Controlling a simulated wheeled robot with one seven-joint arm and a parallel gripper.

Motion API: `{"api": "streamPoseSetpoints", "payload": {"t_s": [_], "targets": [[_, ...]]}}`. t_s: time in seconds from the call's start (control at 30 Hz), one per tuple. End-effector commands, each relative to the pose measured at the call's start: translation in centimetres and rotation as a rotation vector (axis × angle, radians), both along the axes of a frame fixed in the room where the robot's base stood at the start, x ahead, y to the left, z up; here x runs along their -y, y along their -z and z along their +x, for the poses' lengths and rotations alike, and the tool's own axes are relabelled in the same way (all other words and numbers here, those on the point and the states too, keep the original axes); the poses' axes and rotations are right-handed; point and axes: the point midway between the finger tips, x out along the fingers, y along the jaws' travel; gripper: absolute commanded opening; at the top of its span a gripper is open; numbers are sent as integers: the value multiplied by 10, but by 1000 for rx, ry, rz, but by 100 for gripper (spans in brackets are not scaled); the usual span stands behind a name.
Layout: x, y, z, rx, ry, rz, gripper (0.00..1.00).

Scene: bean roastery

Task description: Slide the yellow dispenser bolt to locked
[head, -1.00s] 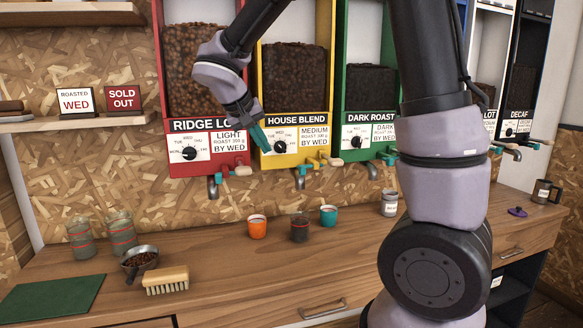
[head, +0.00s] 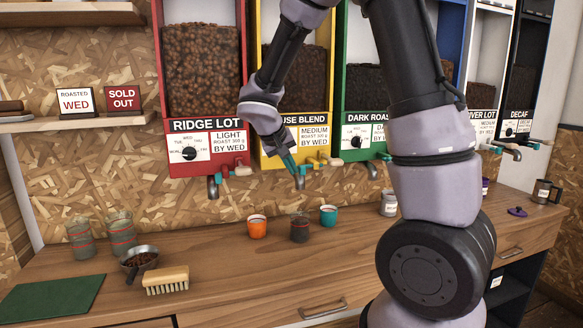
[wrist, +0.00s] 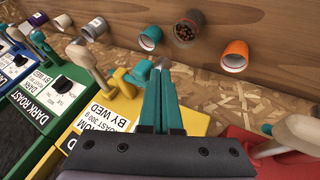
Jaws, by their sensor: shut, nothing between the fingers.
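In the wrist view the tan knob (wrist: 82,58) and yellow bolt piece (wrist: 120,80) are left of my fingers. My gripper (head: 295,173) is shut and empty, its teal fingers in front of the dispenser's lower edge, left of the bolt. In the wrist view the fingertips (wrist: 160,72) are close to the bolt; I cannot tell whether they touch.
The red dispenser (head: 176,160) is at left and the green dispenser (head: 350,118) at right, each with its own tap and bolt. Orange (head: 257,228), dark (head: 299,230) and teal (head: 328,215) cups stand on the wooden counter (head: 225,275) below.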

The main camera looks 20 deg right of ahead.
Motion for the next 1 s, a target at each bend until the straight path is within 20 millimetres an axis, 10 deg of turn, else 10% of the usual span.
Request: {"api": "streamPoseSetpoints", "payload": {"t_s": [1.0], "targets": [[41,0,2,-1,4,-2,0]]}}
